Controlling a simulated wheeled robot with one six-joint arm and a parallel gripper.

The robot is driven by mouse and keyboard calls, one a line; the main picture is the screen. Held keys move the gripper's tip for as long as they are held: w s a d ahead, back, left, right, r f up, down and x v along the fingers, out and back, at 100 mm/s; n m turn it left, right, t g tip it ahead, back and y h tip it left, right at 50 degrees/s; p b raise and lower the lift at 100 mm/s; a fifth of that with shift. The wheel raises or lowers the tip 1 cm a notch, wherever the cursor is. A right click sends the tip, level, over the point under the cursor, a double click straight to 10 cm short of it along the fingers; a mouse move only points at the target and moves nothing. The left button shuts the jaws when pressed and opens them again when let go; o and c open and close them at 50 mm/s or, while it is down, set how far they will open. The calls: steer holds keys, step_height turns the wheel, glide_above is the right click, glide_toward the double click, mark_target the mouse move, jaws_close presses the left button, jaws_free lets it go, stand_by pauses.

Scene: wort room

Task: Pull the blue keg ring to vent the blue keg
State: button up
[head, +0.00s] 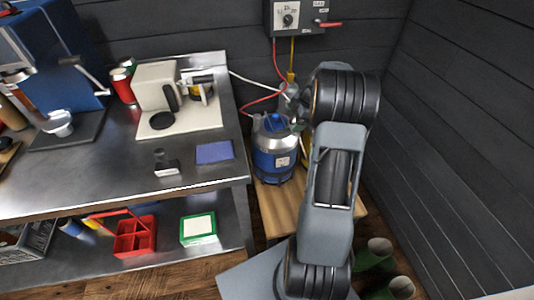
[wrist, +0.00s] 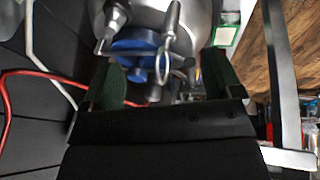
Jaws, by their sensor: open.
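The blue keg (head: 266,162) has a silver shoulder and stands on a low wooden stand, left of my arm. In the wrist view its silver top (wrist: 195,22) and a blue cap (wrist: 135,48) fill the upper middle. A small metal ring (wrist: 161,68) hangs from a metal pin there, in front of the cap. My gripper (wrist: 163,78) is open, with one green-padded finger on each side of the ring. The fingers look apart from the ring; their exact depth is unclear. In the head view my gripper (head: 289,100) is small and partly hidden by my arm.
A steel bench (head: 90,185) with a coffee machine (head: 50,60) stands left of the keg. Red and yellow lines run from a wall control box (head: 298,15) towards the keg. A dark plank wall closes the right side.

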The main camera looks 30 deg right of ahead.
steer(key=shift+r+p, duration=1.2)
steer(key=shift+r, duration=1.5)
steer(key=shift+a+r, duration=0.25)
steer(key=s+a+r+m+h+p, duration=0.1)
steer(key=s+a+r+m+p, duration=0.2)
steer(key=s+a+r+m, duration=0.5)
steer(key=s+a+r+m+h+p, duration=0.15)
steer(key=s+a+r+p, duration=0.35)
steer(key=a, duration=0.8)
steer(key=s+a+r+m, duration=0.1)
steer(key=s+a+m, duration=0.2)
steer(key=s+m, duration=0.2)
steer(key=s, duration=0.3)
steer(key=shift+a+p, duration=0.25)
steer(key=shift+p, duration=0.05)
steer(key=shift+s, duration=0.1)
steer(key=shift+c, duration=0.3)
